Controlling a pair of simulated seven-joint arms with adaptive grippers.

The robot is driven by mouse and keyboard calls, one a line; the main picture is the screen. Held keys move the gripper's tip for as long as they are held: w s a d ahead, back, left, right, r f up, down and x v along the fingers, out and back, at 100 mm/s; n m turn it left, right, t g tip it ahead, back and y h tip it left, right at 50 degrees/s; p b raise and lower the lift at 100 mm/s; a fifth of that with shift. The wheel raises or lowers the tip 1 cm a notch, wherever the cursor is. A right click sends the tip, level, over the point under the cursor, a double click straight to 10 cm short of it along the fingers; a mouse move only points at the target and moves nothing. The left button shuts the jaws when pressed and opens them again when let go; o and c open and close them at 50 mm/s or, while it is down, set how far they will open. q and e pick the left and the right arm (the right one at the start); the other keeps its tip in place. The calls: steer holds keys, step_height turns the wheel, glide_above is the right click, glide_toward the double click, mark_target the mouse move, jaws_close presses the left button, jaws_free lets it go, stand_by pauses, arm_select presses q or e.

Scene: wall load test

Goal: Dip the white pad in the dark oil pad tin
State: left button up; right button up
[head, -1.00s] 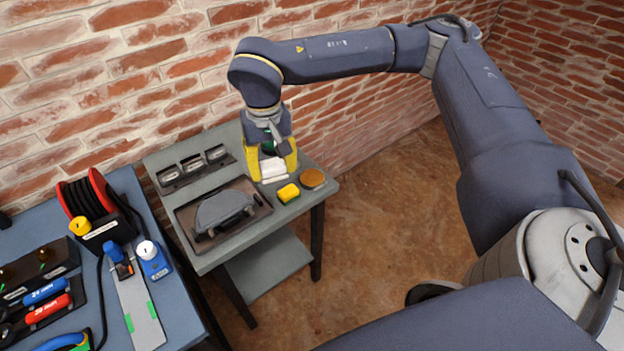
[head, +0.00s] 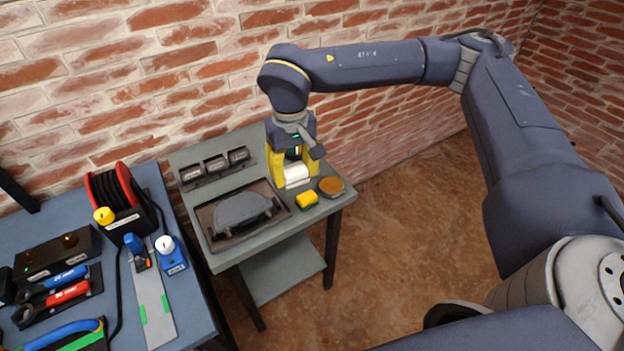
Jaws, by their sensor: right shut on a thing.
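My right gripper (head: 296,177) has its yellow fingers low over the back right part of the small grey table. It is shut on the white pad (head: 297,172), which shows between the fingers. Whether the pad touches what is under it cannot be told. A round tin with a dark rim and brown-orange filling (head: 331,186) stands just right of the gripper, apart from it. My left gripper is not in view.
A dark tray (head: 215,238) with a grey curved part is to the left, with several dark blocks (head: 215,165) behind. The brick wall is close behind. A blue bench (head: 195,305) with tools stands left.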

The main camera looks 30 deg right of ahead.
steer(key=shift+m, duration=0.3)
steer(key=f, duration=0.2)
steer(key=s+d+f, duration=0.1)
steer(key=f, duration=0.1)
steer(key=shift+s, duration=0.1)
steer(key=m, duration=0.8)
glide_above(331, 185)
step_height(331, 185, down, 9)
steer(key=shift+d+f, duration=0.1)
steer(key=shift+d, duration=0.05)
steer(key=shift+f, duration=2.85)
steer(key=shift+f, duration=0.65)
steer(key=shift+r, duration=0.1)
steer(key=shift+r, duration=3.45)
